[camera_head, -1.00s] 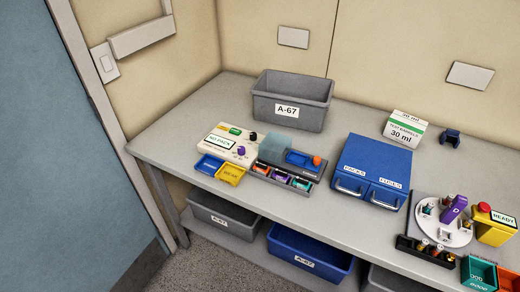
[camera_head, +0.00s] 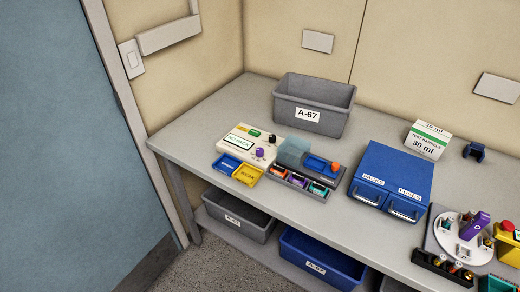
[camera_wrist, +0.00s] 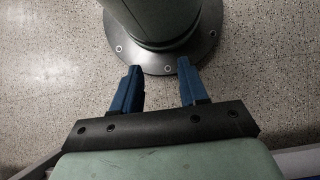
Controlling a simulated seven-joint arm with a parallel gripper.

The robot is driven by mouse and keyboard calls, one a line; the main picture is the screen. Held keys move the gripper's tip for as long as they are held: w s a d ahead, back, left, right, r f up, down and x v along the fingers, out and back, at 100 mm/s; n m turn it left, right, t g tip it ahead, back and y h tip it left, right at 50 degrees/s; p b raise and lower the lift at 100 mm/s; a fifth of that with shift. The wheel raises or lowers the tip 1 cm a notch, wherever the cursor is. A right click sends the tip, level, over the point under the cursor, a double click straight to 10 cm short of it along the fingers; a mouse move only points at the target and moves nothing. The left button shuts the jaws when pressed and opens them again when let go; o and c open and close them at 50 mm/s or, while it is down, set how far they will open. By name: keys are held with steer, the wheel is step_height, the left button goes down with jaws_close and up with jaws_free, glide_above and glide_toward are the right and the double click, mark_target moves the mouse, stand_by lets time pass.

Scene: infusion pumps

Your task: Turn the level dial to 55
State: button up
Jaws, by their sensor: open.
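A cream control panel (camera_head: 238,139) lies on the left part of the bench, with a display reading "NO PACK". A purple dial (camera_head: 260,152) sits on its right side, with small marks around it that are too small to read. A black knob (camera_head: 272,139) stands behind the purple dial. I cannot tell which knob is the level dial or where it points. My gripper (camera_wrist: 155,88) shows in the wrist view, open and empty, above the speckled floor beside my own base. It is not in the head view, far from the panel.
Blue (camera_head: 227,166) and yellow (camera_head: 248,175) trays sit in front of the panel. A grey device (camera_head: 303,183) with coloured parts stands to its right. A grey A-67 bin (camera_head: 318,117) stands behind; a blue drawer unit (camera_head: 395,166) is further right. The bench's left end (camera_head: 195,133) is clear.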

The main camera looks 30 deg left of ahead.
steer(key=shift+o, duration=0.8)
steer(key=shift+w, duration=0.1)
steer(key=w+a+f+n+t+h, duration=0.25)
steer(key=w+a+n, duration=0.45)
steer(key=w+a, duration=0.7)
steer(key=w+a+r+n+t+y, duration=0.1)
steer(key=w+a+r+n+t, duration=0.15)
steer(key=a, duration=0.95)
steer(key=w+a+r+n+t+y, duration=0.1)
steer(key=a+r+n, duration=0.25)
steer(key=a, duration=0.95)
steer(key=s+a+r+n+t+y, duration=0.1)
steer(key=a+r+n+t+y, duration=0.1)
steer(key=a+r, duration=0.65)
steer(key=s+a+r+n+t+y, duration=0.1)
steer(key=a+r+n+y, duration=0.15)
steer(key=a, duration=1.05)
steer(key=s+a+r+n+y, duration=0.1)
steer(key=s+a+r+y, duration=0.1)
steer(key=s+a+r, duration=0.55)
steer(key=s+a+r+n+y, duration=0.2)
steer(key=a+r, duration=0.9)
steer(key=r, duration=0.2)
step_height(320, 180, up, 29)
steer(key=m+g+h, duration=0.2)
steer(key=m+h, duration=0.6)
steer(key=m, duration=1)
glide_above(260, 150)
step_height(260, 150, down, 14)
steer(key=shift+f, duration=0.1)
